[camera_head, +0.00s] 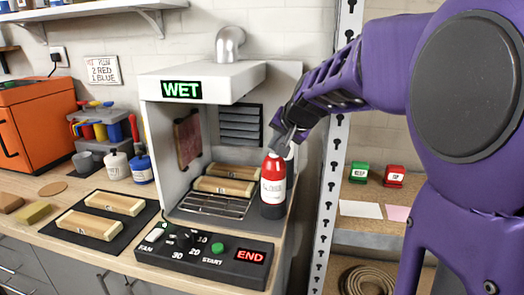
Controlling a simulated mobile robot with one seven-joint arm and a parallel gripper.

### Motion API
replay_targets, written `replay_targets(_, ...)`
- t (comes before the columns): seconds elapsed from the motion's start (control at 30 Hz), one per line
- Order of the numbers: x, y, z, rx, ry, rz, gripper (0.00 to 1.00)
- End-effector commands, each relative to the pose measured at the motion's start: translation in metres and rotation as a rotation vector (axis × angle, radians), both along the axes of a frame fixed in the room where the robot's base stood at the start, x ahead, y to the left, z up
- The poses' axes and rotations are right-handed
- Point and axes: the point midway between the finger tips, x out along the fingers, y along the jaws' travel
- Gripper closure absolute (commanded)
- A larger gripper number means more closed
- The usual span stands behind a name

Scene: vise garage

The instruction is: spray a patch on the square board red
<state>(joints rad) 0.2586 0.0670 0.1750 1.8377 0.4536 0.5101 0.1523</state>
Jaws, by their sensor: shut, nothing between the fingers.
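A red spray bottle or can (273,180) with a white label and dark base stands upright at the right front edge of the booth floor. My gripper (283,143) is shut at its top, with the grey fingertips at or just above the cap; I cannot tell whether they touch. No object shows between the fingers. A reddish-brown board (188,140) hangs upright on the left inside wall of the spray booth (153,165), seen at a slant. Whether its colour is fresh paint is unclear. A green WET sign (181,90) is lit on the booth hood.
Wooden blocks (224,187) lie on a rack in the booth; others (114,203) lie on a black mat. A control panel (205,255) with a red END display stands in front. Blue (141,168) and white (116,163) bottles stand left. A metal post (333,160) stands right.

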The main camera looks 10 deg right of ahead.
Motion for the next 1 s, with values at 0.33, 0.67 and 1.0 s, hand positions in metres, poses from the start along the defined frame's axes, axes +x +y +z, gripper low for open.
replay_targets(0.33, 0.0, 0.0, 0.012, 0.0, -0.001, -0.001, 1.0)
replay_targets(0.67, 0.0, 0.0, 0.023, -0.001, -0.002, 0.0, 1.0)
replay_targets(1.0, 0.0, 0.001, 0.058, -0.001, -0.002, 0.001, 1.0)
